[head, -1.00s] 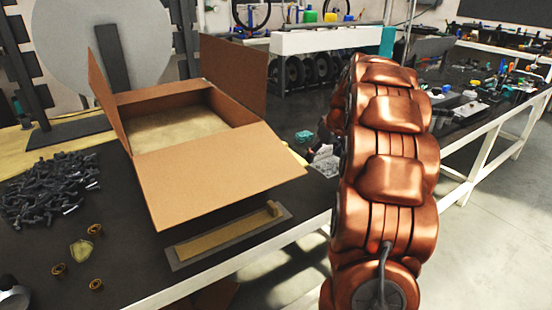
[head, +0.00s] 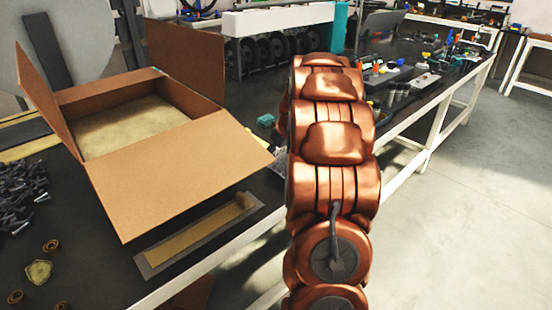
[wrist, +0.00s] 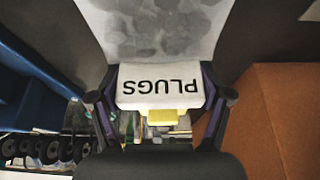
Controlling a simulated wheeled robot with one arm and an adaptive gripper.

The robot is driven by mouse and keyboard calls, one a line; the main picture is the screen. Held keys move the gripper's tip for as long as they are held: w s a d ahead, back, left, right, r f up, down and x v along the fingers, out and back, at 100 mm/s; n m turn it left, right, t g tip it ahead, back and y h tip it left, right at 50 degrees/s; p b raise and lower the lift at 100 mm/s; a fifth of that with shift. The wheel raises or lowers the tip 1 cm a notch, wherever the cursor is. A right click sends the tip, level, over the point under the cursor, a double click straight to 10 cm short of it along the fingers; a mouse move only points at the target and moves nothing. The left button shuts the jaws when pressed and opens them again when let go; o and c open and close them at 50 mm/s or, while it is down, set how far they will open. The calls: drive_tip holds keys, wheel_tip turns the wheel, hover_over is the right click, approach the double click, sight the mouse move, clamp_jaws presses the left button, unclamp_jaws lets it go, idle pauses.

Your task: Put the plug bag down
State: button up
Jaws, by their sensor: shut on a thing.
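The plug bag (wrist: 160,86) fills the top middle of the wrist view. It is a pale bag with a white label reading "PLUGS", upside down, and dark round shapes show through it above the label. My gripper (wrist: 160,110) is shut on the bag, with a finger on each side of the label. In the head view my copper arm hides the gripper and the bag, so the bag's height over any surface cannot be told there.
An open cardboard box (head: 185,185) stands on the dark table at left. Dark loose parts (head: 20,195) and small brass rings (head: 50,246) lie left of it. A grey-edged tray (head: 198,236) lies at the table's front edge. A cluttered bench (head: 420,75) stands behind at right; floor is clear.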

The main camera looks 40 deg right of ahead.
drive_tip(key=shift+f, duration=0.8)
drive_tip(key=shift+f, duration=0.2)
drive_tip(key=o, duration=1.2)
drive_tip(key=shift+r, duration=0.15)
drive_tip(key=v, duration=1.2)
drive_tip(key=shift+r, duration=0.1)
